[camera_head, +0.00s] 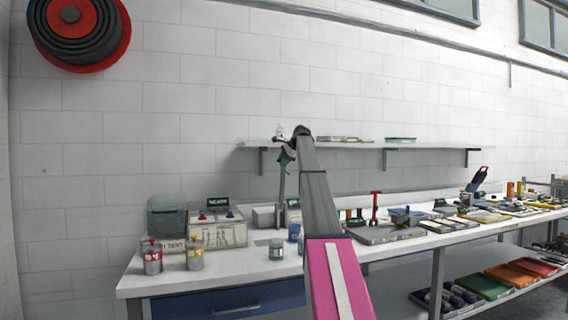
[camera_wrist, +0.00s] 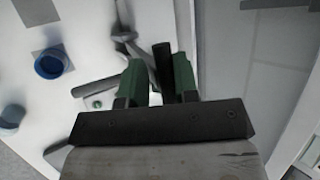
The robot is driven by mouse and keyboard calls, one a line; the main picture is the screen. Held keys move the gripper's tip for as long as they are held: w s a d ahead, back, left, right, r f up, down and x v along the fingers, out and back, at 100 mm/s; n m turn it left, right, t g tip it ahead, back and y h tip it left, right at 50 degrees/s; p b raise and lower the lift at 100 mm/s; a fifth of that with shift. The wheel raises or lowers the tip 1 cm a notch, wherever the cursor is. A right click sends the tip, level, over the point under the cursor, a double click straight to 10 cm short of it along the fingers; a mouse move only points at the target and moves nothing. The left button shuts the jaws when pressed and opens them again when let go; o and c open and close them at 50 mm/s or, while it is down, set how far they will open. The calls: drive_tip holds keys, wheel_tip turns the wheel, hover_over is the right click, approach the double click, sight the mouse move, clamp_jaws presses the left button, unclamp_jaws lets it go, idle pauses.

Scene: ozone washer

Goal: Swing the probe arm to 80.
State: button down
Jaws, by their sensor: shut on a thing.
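My gripper (camera_wrist: 159,75) has two green fingers in the wrist view, one on each side of a dark bar (camera_wrist: 163,56). The bar seems to be the probe arm, and the fingers are shut on it. Grey jointed links (camera_wrist: 124,35) lie just beyond it. In the head view my gripper (camera_head: 286,153) hangs at the end of my arm, above the bench's left part. A slim grey post (camera_head: 281,190) rises below it, beside a small unit with a dark display (camera_head: 293,204). No scale or angle reading is legible, and my arm hides part of the unit.
A white bench (camera_head: 145,284) carries two cans (camera_head: 152,258), a control box (camera_head: 218,231), a glass jar (camera_head: 276,250) and a blue cup (camera_head: 294,232). A wall shelf (camera_head: 350,144) is close behind my gripper. Tools and trays crowd the bench's right side.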

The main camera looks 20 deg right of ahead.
drive_tip(key=shift+w, duration=0.65)
drive_tip(key=c, duration=1.1)
unclamp_jaws()
drive_tip(key=shift+w+a, duration=0.1)
drive_tip(key=shift+w, duration=0.05)
drive_tip(key=v, duration=1.1)
drive_tip(key=shift+s, duration=0.3)
drive_tip(key=shift+f, duration=0.1)
